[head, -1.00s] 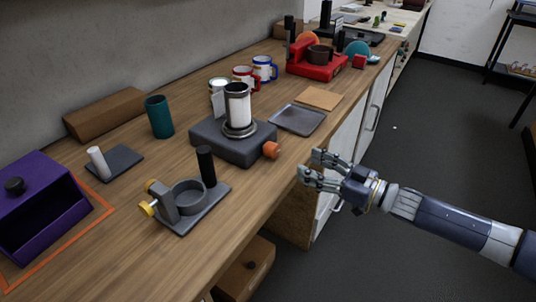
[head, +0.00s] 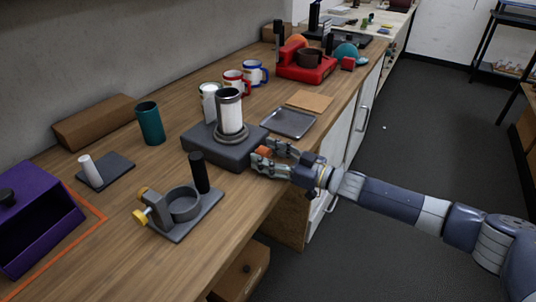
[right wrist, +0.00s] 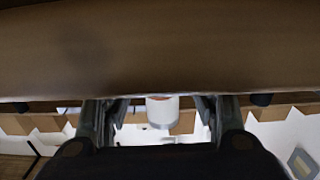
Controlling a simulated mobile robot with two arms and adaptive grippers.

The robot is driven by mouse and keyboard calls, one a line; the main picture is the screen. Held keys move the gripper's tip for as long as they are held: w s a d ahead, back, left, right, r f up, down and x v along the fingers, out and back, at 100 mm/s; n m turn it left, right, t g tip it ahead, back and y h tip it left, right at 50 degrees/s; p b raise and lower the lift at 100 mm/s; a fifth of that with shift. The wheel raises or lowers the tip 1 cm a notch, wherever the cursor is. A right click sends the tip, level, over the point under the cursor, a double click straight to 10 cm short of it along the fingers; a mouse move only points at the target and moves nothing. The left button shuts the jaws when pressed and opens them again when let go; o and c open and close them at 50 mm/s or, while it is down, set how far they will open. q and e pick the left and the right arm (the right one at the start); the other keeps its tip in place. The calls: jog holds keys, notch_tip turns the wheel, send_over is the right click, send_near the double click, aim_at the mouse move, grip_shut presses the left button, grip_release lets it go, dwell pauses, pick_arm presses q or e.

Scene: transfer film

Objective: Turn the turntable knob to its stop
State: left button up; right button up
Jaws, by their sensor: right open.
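The turntable is a dark grey square base (head: 205,150) on the wooden counter, with a round plate carrying a white cylinder with dark ends (head: 230,113). Its orange knob (head: 263,152) is on the side facing my right arm, partly hidden by the fingers. My right gripper (head: 267,156) is open, with its fingers around the knob or just in front of it; contact cannot be told. In the right wrist view, the open fingers (right wrist: 160,122) flank a pale round shape that I cannot identify for sure. My left gripper is not in view.
A grey tray (head: 290,123) lies just behind my right gripper. A grey fixture with a black post (head: 199,173) stands in front. Mugs (head: 255,73), a teal cup (head: 150,124) and a red machine (head: 306,66) stand around. The floor at right is clear.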

jog(key=shift+c, duration=0.3)
jog(key=c, duration=1)
jog(key=shift+r+m+p, duration=0.2)
jog(key=shift+m+p, duration=0.2)
jog(key=shift+p, duration=0.25)
jog(key=shift+f+m, duration=0.15)
jog(key=shift+m, duration=0.15)
jog(key=o, duration=1.1)
jog(key=shift+w, duration=0.15)
jog(key=shift+c, duration=0.2)
jog(key=shift+s, duration=0.2)
